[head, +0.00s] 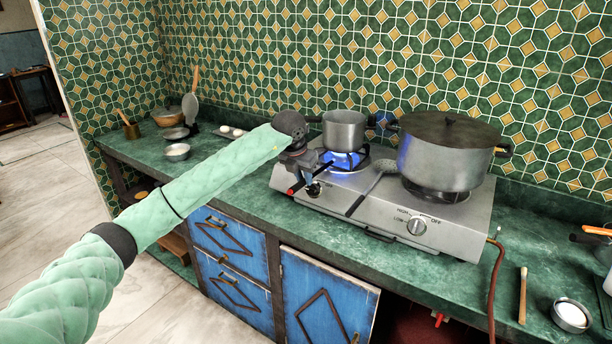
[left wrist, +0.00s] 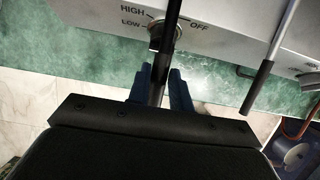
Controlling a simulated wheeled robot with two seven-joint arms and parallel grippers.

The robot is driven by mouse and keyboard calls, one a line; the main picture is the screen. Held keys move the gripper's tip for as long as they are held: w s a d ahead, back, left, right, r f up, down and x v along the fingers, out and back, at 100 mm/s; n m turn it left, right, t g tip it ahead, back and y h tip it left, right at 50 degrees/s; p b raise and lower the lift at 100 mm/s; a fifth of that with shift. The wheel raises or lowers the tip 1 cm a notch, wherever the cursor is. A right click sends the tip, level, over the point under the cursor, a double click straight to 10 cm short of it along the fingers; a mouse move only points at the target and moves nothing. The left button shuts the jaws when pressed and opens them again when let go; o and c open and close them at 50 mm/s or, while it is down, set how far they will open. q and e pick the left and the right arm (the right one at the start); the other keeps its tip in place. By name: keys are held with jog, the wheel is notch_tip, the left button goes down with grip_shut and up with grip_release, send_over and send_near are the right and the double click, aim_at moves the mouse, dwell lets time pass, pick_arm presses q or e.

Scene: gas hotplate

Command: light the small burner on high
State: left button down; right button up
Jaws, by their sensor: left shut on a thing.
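The small burner (head: 345,160) on the left of the hotplate burns with a blue flame under a small saucepan (head: 344,130). Its knob (head: 314,189) is on the front panel. In the left wrist view the knob (left wrist: 158,42) sits between HIGH, LOW and OFF, partly hidden by a dark rod; I cannot tell its setting. My left gripper (head: 296,176) is in front of the burner. In the left wrist view its blue fingers (left wrist: 160,88) are shut on the thin dark rod (left wrist: 172,12), perhaps a lighter, which points toward the burner. My right gripper is not in view.
A large lidded pot (head: 446,150) stands on the right burner, above its own knob (head: 416,226). A slotted spoon (head: 366,190) lies across the hotplate between the burners. A red hose (head: 496,285) hangs at the right. The counter left of the hotplate has free room.

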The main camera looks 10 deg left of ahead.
pick_arm(q)
jog(key=s+a+b, duration=0.1)
jog(key=s+a, duration=0.1)
jog(key=s, duration=0.5)
jog(key=s+a+r+b, duration=0.1)
jog(key=s+a, duration=0.2)
jog(key=s, duration=0.4)
jog(key=shift+s+a+r, duration=0.15)
jog(key=shift+s+r, duration=0.05)
jog(key=shift+s, duration=0.15)
